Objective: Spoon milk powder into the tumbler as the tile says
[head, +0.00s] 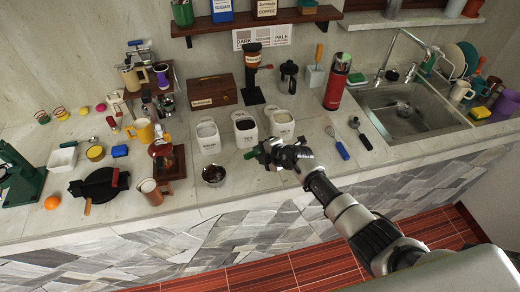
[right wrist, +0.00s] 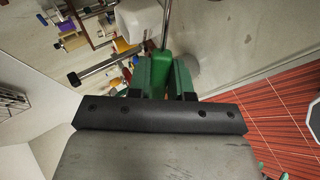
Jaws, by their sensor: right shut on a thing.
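My right gripper (head: 262,157) is over the counter's front part, just in front of three white canisters, and is shut on a green-handled spoon (right wrist: 164,66). The spoon's thin metal shaft runs upward in the right wrist view; its bowl end is not clear. The canisters are a left one (head: 208,138), a middle one with dark contents (head: 245,131) and a right one (head: 282,124); their labels are too small to read surely. A tall red tumbler (head: 335,88) stands upright by the sink. A wall tile (head: 262,37) shows "DARK" and "PALE". My left gripper is not in view.
A bowl of dark bits (head: 214,174) stands left of the gripper. A blue-handled utensil (head: 338,143) and a black one (head: 360,133) lie to the right. A wooden box (head: 212,91) and black stand (head: 251,90) are behind. The front counter right of the gripper is fairly clear.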

